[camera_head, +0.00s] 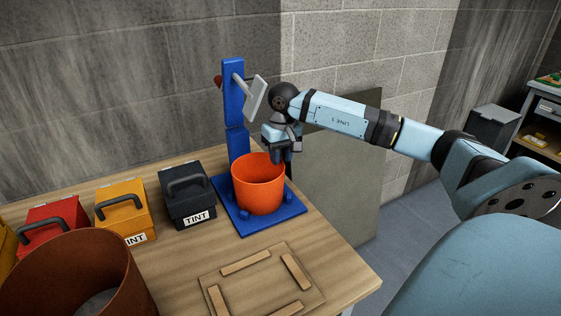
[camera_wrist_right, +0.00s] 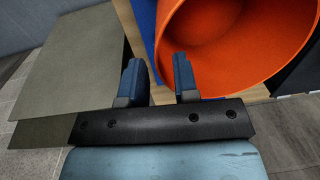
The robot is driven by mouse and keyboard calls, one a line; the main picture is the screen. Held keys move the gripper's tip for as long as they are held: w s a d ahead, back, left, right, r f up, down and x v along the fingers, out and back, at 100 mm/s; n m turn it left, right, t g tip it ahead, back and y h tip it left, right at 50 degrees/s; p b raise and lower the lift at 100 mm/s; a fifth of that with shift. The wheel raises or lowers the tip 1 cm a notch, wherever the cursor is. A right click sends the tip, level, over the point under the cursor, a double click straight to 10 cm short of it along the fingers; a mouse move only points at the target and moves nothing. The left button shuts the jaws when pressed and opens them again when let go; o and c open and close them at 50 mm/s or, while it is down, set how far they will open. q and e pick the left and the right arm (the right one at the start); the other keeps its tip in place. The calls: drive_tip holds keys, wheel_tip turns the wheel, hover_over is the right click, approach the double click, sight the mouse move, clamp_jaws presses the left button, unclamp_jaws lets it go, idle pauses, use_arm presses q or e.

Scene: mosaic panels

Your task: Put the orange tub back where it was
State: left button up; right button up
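The orange tub (camera_head: 259,188) stands upright and open-topped on the blue base of a stand (camera_head: 238,219). It also fills the upper right of the wrist view (camera_wrist_right: 235,45), where its inside looks empty. My right gripper (camera_head: 284,153) points down at the tub's right rim. In the wrist view its two fingers (camera_wrist_right: 160,75) are apart, with the rim's edge showing between them. I cannot tell whether they touch the wall. A thin board with wooden strips set in a square (camera_head: 262,285) lies on the table in front of the stand, with nothing inside. My left gripper is out of view.
The stand's blue post (camera_head: 234,110) carries a grey plate (camera_head: 256,97) close to my wrist. Black (camera_head: 188,194), yellow (camera_head: 122,212) and red (camera_head: 52,222) handled boxes stand left. A large rust-brown bucket (camera_head: 118,275) fills the lower left. The table's right edge is near the tub.

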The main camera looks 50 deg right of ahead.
wheel_tip(320, 180, up, 10)
drive_tip(key=shift+d, duration=0.2)
drive_tip(key=shift+s, duration=0.1)
idle(0.5)
